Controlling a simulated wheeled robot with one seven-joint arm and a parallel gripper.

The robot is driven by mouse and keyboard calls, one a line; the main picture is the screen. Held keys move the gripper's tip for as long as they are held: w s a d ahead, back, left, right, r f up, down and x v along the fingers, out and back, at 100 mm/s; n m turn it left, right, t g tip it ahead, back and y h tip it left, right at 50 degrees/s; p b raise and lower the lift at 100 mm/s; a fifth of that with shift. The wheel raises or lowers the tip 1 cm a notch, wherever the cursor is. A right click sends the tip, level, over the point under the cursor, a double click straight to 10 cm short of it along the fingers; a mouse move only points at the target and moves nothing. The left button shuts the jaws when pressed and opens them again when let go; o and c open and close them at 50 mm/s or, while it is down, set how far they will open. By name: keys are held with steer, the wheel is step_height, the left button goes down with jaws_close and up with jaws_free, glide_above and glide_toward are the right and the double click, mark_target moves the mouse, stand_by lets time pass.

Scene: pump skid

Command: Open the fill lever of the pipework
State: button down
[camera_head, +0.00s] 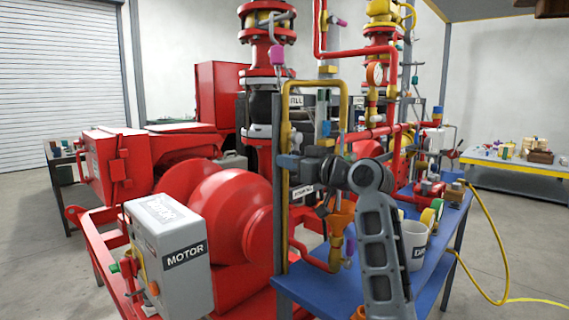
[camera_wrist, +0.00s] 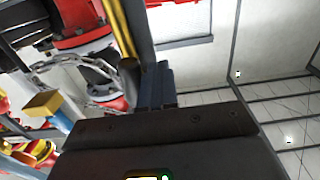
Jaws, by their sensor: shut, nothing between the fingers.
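I cannot tell for certain which handle is the fill lever; my arm and the pipes hide part of this area. My gripper (camera_head: 286,162) is shut and empty in front of the post, below the label. In the wrist view, the dark blue fingers of my gripper (camera_wrist: 156,86) are together, close to a yellow pipe (camera_wrist: 116,30). I cannot tell whether they touch it.
A grey motor box (camera_head: 168,250) and red pump housing (camera_head: 232,215) stand to the left. A blue bench (camera_head: 440,262) holding a white mug (camera_head: 414,243) is on the right. A yellow hose (camera_head: 497,250) hangs towards the floor. Open floor lies at far right.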

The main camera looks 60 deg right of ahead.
steer(key=shift+s+d+f, duration=0.1)
steer(key=shift+d+f, duration=0.05)
steer(key=shift+d, duration=0.1)
steer(key=shift+a, duration=0.55)
steer(key=v, duration=0.8)
steer(key=shift+s, duration=0.35)
steer(key=shift+a, duration=0.1)
